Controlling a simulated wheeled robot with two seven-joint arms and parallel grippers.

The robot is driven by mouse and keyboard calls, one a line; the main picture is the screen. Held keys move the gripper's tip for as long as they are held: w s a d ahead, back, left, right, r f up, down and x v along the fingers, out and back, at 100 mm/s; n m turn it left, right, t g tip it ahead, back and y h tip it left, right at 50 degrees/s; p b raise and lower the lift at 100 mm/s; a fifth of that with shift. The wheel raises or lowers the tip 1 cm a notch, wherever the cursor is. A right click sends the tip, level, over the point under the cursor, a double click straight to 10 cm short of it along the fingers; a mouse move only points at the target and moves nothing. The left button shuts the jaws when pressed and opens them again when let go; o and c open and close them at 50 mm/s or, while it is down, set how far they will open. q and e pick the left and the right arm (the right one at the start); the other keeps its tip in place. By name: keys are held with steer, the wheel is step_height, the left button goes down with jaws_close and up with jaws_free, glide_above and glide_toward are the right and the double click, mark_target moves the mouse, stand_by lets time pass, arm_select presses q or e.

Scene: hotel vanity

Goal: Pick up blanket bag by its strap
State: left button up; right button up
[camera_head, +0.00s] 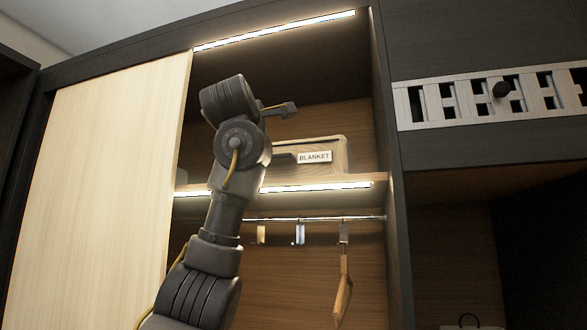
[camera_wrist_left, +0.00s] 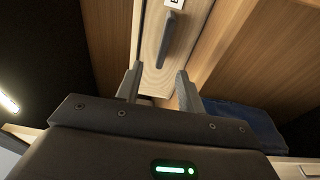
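The blanket bag (camera_head: 341,150) is a pale, boxy, rounded thing with a white BLANKET label (camera_head: 314,157), and stands on the upper wardrobe shelf. Its dark strap (camera_head: 284,159) is on the front face, left of the label, partly hidden behind my arm. In the left wrist view the strap (camera_wrist_left: 167,38) runs down the pale bag front (camera_wrist_left: 149,42). My left gripper (camera_wrist_left: 159,70) is open and empty, its two fingers apart below the strap in that view. In the head view the left gripper (camera_head: 284,109) is above and in front of the bag. My right gripper is not in view.
The lit shelf edge (camera_head: 325,186) runs under the bag, with a rail (camera_head: 365,218) and hangers (camera_head: 343,285) below. A pale sliding door (camera_head: 95,180) covers the left side. A dark upright (camera_head: 393,160) bounds the right. A dark blue item (camera_wrist_left: 243,122) shows in the wrist view.

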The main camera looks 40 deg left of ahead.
mark_target(292, 170)
arm_select(q)
steer(key=p+x, duration=0.6)
steer(key=x, duration=0.2)
steer(key=shift+w+a+f, duration=0.1)
steer(key=shift+w+a, duration=0.2)
steer(key=shift+w+a+f, duration=0.15)
steer(key=shift+w+a, duration=0.05)
steer(key=shift+w, duration=0.05)
steer(key=shift+s+d, duration=0.2)
steer(key=shift+c, duration=1.3)
steer(key=c, duration=0.5)
jaws_close()
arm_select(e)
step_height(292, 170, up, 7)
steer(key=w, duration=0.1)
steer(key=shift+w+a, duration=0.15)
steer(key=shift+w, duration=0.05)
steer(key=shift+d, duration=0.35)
